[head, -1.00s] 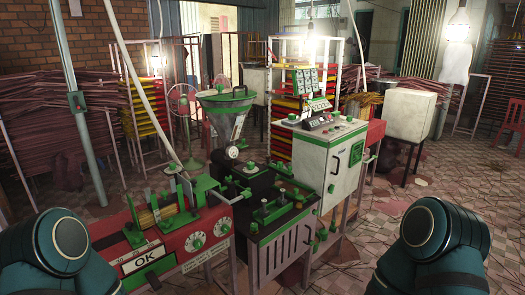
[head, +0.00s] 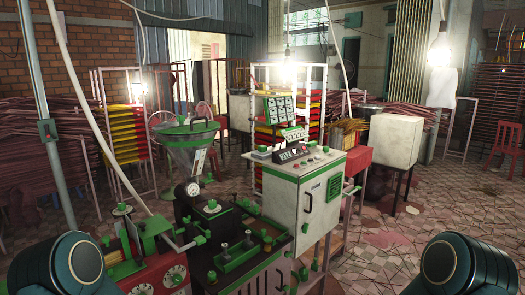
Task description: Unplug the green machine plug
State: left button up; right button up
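A green-trimmed machine with a funnel-shaped hopper (head: 190,148) stands left of centre, joined to a white control cabinet (head: 312,205) with green edges. A small green box (head: 47,129) is fixed on a grey pole at the left; I cannot tell whether it is a socket or holds a plug. No plug can be made out clearly. A pale cable or tube (head: 85,105) hangs down from above toward the machine. Both my arms show only as dark teal upper links at the bottom corners. Neither gripper is in view.
A red machine part (head: 150,270) is low at the left front. A white box on legs (head: 392,138) stands right of the cabinet. Racks with yellow and red trays (head: 130,135) and bundles of red sticks line the back. The tiled floor (head: 420,215) at the right is open.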

aim_at(261, 149)
jog(key=u, duration=0.4)
jog(key=l+u, duration=0.15)
jog(key=u, duration=0.3)
jog(key=i+l+u, duration=0.1)
jog(key=u, duration=0.3)
jog(key=l+u, duration=0.15)
jog(key=u, duration=0.25)
jog(key=l+u, duration=0.4)
jog(key=k+l+u, duration=0.15)
jog(key=l+u, duration=0.25)
jog(key=k+l+u, duration=0.25)
jog(key=l, duration=0.2)
jog(key=k+l+u, duration=0.25)
jog(key=l, duration=0.2)
jog(key=k+l+u, duration=0.1)
jog(key=k+l, duration=0.15)
jog(key=l, duration=0.15)
jog(key=k+l+u, duration=0.15)
jog(key=l, duration=0.25)
jog(key=k+l, duration=1.15)
jog(key=l, duration=0.1)
